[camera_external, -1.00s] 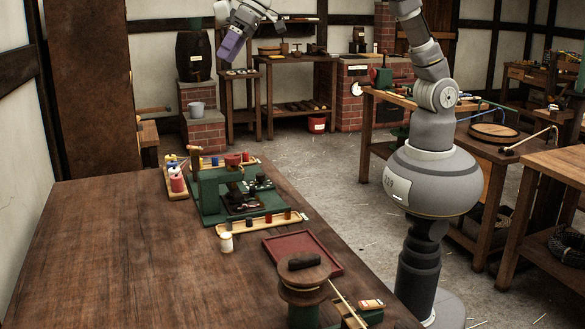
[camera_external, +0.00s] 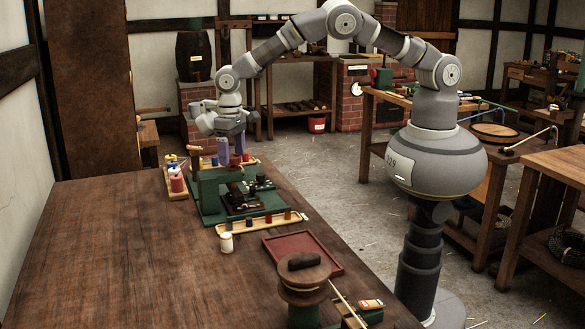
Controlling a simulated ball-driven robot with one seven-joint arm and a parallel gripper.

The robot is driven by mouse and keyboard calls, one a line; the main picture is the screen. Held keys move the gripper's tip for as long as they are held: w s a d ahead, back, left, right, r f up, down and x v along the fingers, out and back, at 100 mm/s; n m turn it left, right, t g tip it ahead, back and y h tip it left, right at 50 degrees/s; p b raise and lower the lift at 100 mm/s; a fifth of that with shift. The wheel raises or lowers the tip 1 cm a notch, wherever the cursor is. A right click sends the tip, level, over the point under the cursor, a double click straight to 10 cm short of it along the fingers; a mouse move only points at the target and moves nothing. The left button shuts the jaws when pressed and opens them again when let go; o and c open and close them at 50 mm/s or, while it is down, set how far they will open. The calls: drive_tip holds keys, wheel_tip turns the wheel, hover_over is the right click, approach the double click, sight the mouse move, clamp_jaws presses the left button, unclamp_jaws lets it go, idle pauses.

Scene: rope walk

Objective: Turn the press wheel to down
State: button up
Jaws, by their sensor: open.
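The green press (camera_external: 208,190) stands on the wooden table. A small reddish-brown round part, which looks like its wheel (camera_external: 236,161), sits on top of it. My gripper (camera_external: 231,152) points down with two purple fingers apart, just above and around the wheel. The gap between the fingers is empty as far as I can see. I cannot tell whether the fingers touch the wheel. My wrist and fingers hide part of the area behind the press.
A wooden rack with coloured spools (camera_external: 174,181) stands left of the press. A long tray of small pots (camera_external: 262,222), a white jar (camera_external: 226,243) and a red tray (camera_external: 302,252) lie in front. A wooden reel (camera_external: 304,280) stands nearer. The table's left side is clear.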

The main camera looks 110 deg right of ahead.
drive_tip(key=shift+f, duration=0.1)
drive_tip(key=c, duration=1)
drive_tip(key=shift+c, duration=0.2)
